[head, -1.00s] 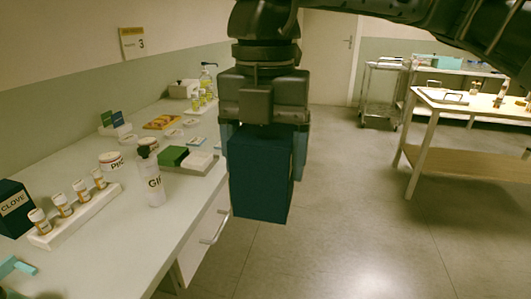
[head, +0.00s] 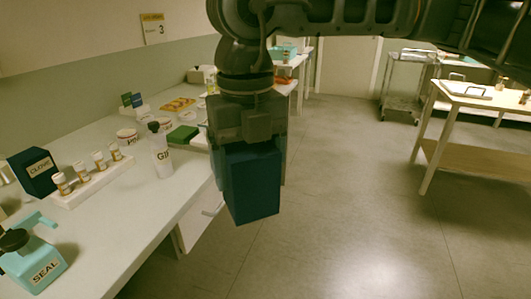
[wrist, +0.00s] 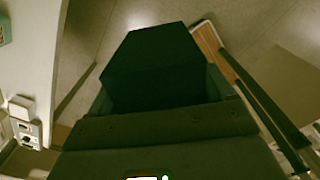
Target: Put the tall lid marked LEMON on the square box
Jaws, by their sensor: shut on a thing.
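My gripper (head: 249,142) is shut on a dark blue, box-shaped tall lid (head: 252,185) and holds it upright in the air, beside the counter and over the floor. No marking shows on the lid's visible faces, so I cannot read LEMON on it. The wrist view shows the lid (wrist: 155,62) as a dark block between the fingers. A similar dark blue piece marked CLOVE (head: 38,170) stands on the counter at the left. I cannot make out the square box for certain in these frames.
The white counter (head: 150,215) runs along the left wall. It holds a teal SEAL device (head: 35,265), a white rack (head: 95,185) of small bottles, a white bottle (head: 162,158) and a green block (head: 182,136). A wooden table (head: 480,100) stands at right. The floor between is clear.

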